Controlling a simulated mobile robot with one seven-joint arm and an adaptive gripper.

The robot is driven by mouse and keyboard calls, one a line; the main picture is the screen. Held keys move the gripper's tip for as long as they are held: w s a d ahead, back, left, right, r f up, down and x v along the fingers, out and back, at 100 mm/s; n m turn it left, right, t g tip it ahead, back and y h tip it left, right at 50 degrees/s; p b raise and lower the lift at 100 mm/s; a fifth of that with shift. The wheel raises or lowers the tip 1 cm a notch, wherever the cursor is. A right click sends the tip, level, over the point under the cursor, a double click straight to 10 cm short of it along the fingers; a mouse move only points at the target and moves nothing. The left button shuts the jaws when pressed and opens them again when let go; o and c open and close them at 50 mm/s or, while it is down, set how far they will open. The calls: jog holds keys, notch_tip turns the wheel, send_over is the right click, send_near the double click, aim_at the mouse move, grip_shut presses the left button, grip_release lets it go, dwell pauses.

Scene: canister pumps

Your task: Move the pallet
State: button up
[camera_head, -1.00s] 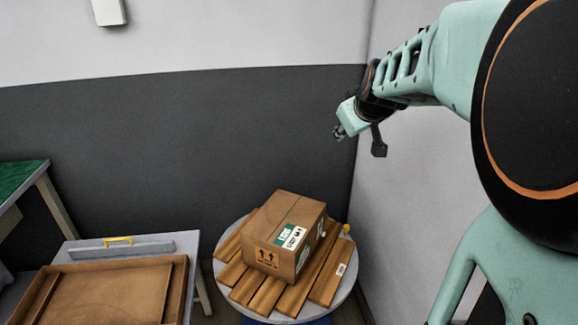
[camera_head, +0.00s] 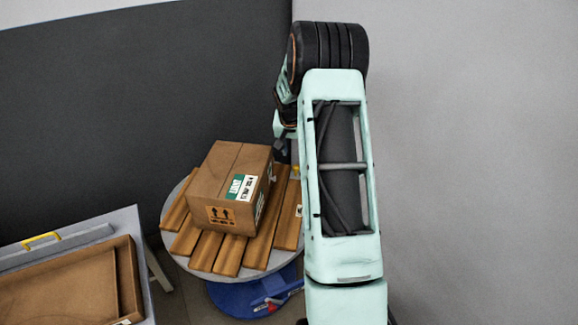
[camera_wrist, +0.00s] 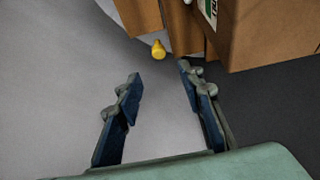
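The wooden slatted pallet (camera_head: 230,255) lies on a round grey table (camera_head: 178,258). A closed cardboard box (camera_head: 231,185) with a green and white label sits on top of it. In the wrist view, the ends of the pallet's slats (camera_wrist: 184,26) and a side of the box (camera_wrist: 270,30) are at the top. My gripper (camera_wrist: 159,78) is open and empty, its two dark blue fingers apart. It is short of the slats, and a small yellow knob (camera_wrist: 158,49) shows just beyond the fingertips. In the head view my arm hides the pallet's right end and most of the gripper.
A side table at the lower left holds a brown tray (camera_head: 130,280) and a grey bar with a yellow handle (camera_head: 42,240). A blue base (camera_head: 235,298) is under the round table. A dark and grey wall (camera_head: 100,110) stands close behind, and a light wall (camera_head: 470,150) on the right.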

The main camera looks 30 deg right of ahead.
aim_at(296, 166)
jog(key=b+x, duration=0.2)
jog(key=x, duration=0.9)
jog(key=shift+s+d, duration=0.1)
jog(key=shift+s, duration=0.05)
grip_shut()
